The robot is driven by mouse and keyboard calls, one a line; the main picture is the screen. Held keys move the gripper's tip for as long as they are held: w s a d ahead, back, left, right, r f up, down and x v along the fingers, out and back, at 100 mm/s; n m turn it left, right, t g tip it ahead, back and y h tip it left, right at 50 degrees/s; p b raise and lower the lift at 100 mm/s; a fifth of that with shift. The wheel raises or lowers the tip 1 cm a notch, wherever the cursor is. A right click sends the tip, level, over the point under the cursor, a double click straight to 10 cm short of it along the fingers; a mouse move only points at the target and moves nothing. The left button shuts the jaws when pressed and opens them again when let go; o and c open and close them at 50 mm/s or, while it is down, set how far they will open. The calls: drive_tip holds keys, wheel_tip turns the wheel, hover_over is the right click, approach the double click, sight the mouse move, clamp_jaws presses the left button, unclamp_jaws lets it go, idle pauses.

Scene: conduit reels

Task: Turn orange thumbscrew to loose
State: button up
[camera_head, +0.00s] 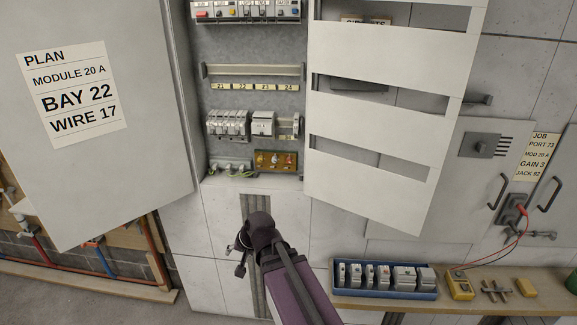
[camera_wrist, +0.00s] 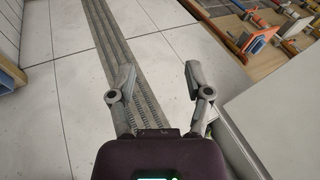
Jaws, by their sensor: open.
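My gripper (camera_head: 238,256) is low in front of the grey wall panels, below the open cabinet. In the wrist view my gripper (camera_wrist: 158,76) is open, with its two fingers apart and nothing between them. I cannot make out a thumbscrew for certain. A small orange-brown terminal board (camera_head: 276,161) with a few tiny coloured parts sits at the bottom of the cabinet, too small to tell. My gripper is below it and apart from it. In the wrist view an orange part (camera_wrist: 262,39) shows among pipework at the upper right, away from the fingers.
The left cabinet door (camera_head: 100,170) carries a plan label. The white slotted cover (camera_head: 385,100) stands open on the right. Pipes run along the lower left. The space around my fingers is clear.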

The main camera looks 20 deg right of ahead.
drive_tip(key=w+d+r+m+t+b, duration=0.3)
drive_tip(key=w+d+r+m+t, duration=0.2)
drive_tip(key=w+r+m+t, duration=0.75)
drive_tip(key=m+g+h+b, duration=0.2)
drive_tip(key=m+h, duration=1)
drive_tip(key=m, duration=1.3)
approach(289, 162)
drive_tip(key=shift+n, duration=0.25)
drive_tip(key=v, duration=0.4)
drive_tip(key=shift+s+a+f, duration=0.1)
drive_tip(key=shift+a, duration=0.1)
drive_tip(key=x, duration=1.3)
drive_tip(key=shift+w+d, duration=0.25)
drive_tip(key=shift+w, duration=0.1)
clamp_jaws()
